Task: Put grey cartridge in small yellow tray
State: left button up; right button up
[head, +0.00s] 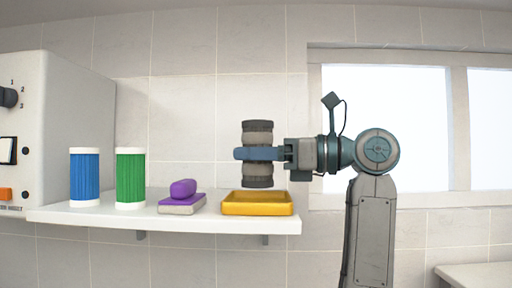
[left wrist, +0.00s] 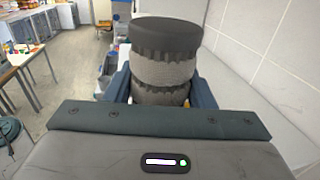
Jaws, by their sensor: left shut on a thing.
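The grey cartridge (head: 258,134) is upright, with dark ribbed ends, over the small yellow tray (head: 257,209). Its lower end is close above the tray's rim; I cannot tell whether it is slightly in front of or behind the tray. My left gripper (head: 258,153) is shut around the cartridge's middle, from the right in the head view. In the left wrist view the cartridge (left wrist: 166,68) stands between the two blue fingers (left wrist: 162,93), its lower part hidden. The tray looks empty. My right gripper is not in view.
The white shelf (head: 110,215) also carries a blue cartridge (head: 85,178), a green cartridge (head: 130,178) and a purple object (head: 183,188) on a grey-and-purple block (head: 182,205). A white machine (head: 75,110) stands at the left. The tiled wall is behind; a window (head: 385,120) is at right.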

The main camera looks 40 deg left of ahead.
pick_arm(q)
jog(key=shift+w+a+r+p, duration=0.1)
jog(key=shift+w+a+p, duration=0.4)
jog(key=shift+w, duration=0.4)
notch_tip(320, 180, down, 2)
jog(key=shift+a+f+b, duration=0.15)
jog(key=shift+f+b, duration=0.05)
jog(key=shift+b, duration=0.75)
jog(key=shift+w+f+b, duration=0.1)
jog(key=shift+f+b, duration=0.5)
jog(key=shift+f, duration=0.2)
jog(key=shift+f, duration=0.15)
